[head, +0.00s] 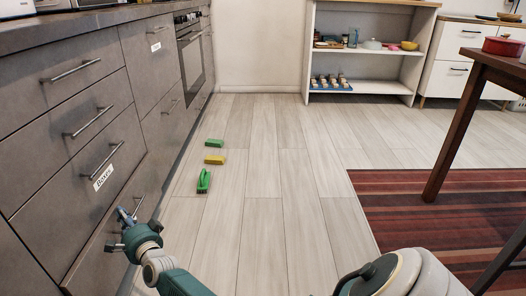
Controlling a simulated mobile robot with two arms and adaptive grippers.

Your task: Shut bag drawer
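Grey drawer fronts line the cabinet on the left. One low drawer (75,215) carries a white label (103,177) that seems to read "Boxes"; I cannot read a bag label. A bottom drawer (100,262) lies beneath it, partly hidden by my arm. Contact with the handle cannot be made out. My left gripper is not in view.
Green brushes (204,181) and a yellow one (215,160) lie on the floor beside the cabinets. An oven (190,55) is farther along. A white shelf (360,87) stands at the back. A dark table (460,125) and striped rug (440,215) are right. The middle floor is clear.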

